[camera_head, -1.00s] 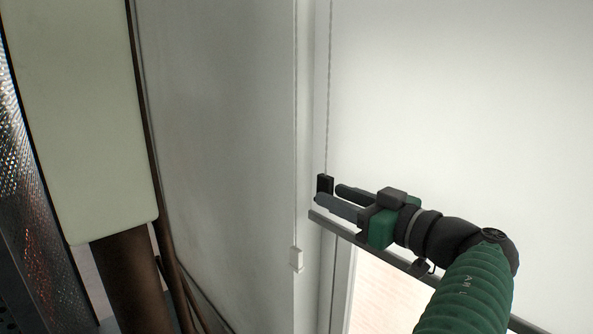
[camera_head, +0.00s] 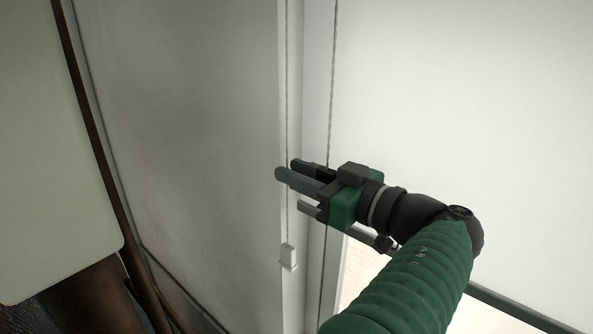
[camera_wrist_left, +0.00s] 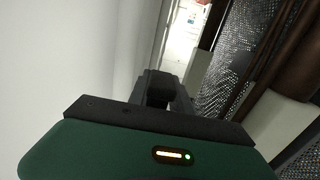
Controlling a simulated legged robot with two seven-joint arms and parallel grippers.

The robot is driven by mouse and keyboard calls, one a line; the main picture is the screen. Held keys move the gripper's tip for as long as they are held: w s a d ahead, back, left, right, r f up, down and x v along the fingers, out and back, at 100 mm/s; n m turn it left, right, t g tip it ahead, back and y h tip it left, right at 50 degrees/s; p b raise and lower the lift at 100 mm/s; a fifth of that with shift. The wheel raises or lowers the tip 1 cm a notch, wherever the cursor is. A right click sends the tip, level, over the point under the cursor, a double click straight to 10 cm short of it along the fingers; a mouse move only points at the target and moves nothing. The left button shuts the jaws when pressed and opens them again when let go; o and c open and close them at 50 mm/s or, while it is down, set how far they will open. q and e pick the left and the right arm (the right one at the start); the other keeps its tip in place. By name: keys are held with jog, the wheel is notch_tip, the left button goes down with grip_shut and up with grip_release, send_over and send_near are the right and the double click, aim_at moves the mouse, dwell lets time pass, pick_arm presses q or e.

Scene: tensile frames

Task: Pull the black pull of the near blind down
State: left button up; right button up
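My left gripper (camera_head: 289,169) comes in from the right side of the head view, its two dark fingers pointing left past the near blind's cord (camera_head: 332,90). I cannot make out the black pull apart from the dark fingers. The fingers look a little apart, but whether they are shut on the pull cannot be told. The left wrist view shows the dark fingers (camera_wrist_left: 165,92) ahead of the green gripper body. The near blind (camera_head: 470,110) is a pale sheet at right. My right gripper is not in view.
Another cord (camera_head: 287,100) with a white pull (camera_head: 288,256) hangs at left, close to the fingertips. The blind's rail (camera_head: 505,308) runs under my arm. A grey wall (camera_head: 190,130) and a pale panel (camera_head: 50,170) with brown posts stand at left.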

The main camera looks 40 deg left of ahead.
pick_arm(q)
jog(key=shift+d, duration=0.15)
jog(key=shift+c, duration=1.1)
jog(key=shift+w+d+f, duration=0.1)
jog(key=shift+w+d, duration=0.2)
jog(key=shift+w, duration=0.05)
grip_shut()
jog(key=shift+d, duration=0.4)
